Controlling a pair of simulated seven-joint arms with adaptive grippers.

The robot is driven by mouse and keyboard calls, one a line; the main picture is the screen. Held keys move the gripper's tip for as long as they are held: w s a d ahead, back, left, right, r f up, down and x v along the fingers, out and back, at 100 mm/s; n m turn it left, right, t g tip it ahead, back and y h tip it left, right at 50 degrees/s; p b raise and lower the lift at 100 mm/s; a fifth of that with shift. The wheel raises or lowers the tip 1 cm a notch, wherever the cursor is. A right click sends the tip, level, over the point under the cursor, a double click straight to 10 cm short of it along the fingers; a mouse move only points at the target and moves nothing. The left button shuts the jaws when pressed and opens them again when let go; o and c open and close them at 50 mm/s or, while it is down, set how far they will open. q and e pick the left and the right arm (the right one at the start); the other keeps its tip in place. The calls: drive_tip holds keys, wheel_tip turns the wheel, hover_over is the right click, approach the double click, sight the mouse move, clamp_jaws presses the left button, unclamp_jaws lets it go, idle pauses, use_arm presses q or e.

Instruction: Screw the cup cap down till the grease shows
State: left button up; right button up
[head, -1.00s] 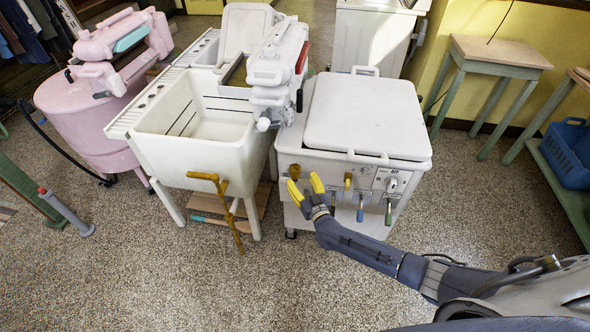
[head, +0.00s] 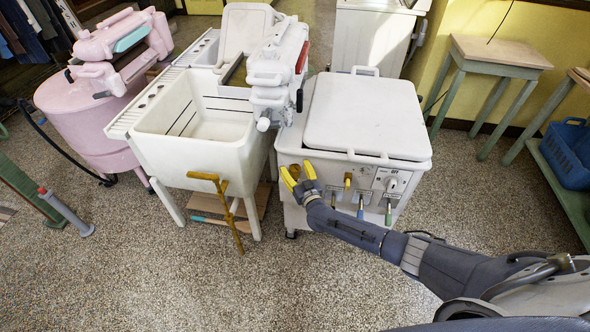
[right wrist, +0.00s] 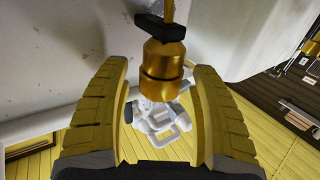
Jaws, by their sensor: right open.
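The brass grease cup (right wrist: 163,58) sticks out from the white washer's front, with its round cap (right wrist: 161,90) on the near end. In the head view the cup (head: 295,171) is small, at the front's upper left. My right gripper (head: 298,173) is open at the cup. In the right wrist view its yellow fingers (right wrist: 161,72) stand on either side of the brass, with gaps visible on both sides. I cannot make out any grease. My left gripper is not in view.
The white washer (head: 365,118) has a yellow knob (head: 348,181) and several levers right of the cup. A black piece (right wrist: 160,27) sits beside the cup's far end. A cream tub (head: 198,150) stands to the left.

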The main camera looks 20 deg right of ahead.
drive_tip(key=c, duration=1.2)
drive_tip(key=shift+m+h, duration=0.7)
drive_tip(key=shift+h, duration=0.4)
drive_tip(key=m+h, duration=0.1)
drive_tip(key=h, duration=0.1)
drive_tip(key=shift+a+m+h, duration=0.15)
drive_tip(key=shift+m+h, duration=0.25)
drive_tip(key=m+g+h, duration=0.1)
drive_tip(key=m+h, duration=0.1)
drive_tip(key=h, duration=0.1)
drive_tip(key=shift+m+h, duration=0.4)
drive_tip(key=shift+m+g+h, duration=1.8)
drive_tip(key=shift+h, duration=0.7)
drive_tip(key=shift+m+g+h, duration=0.9)
drive_tip(key=shift+g+h, duration=0.1)
drive_tip(key=o, duration=1.2)
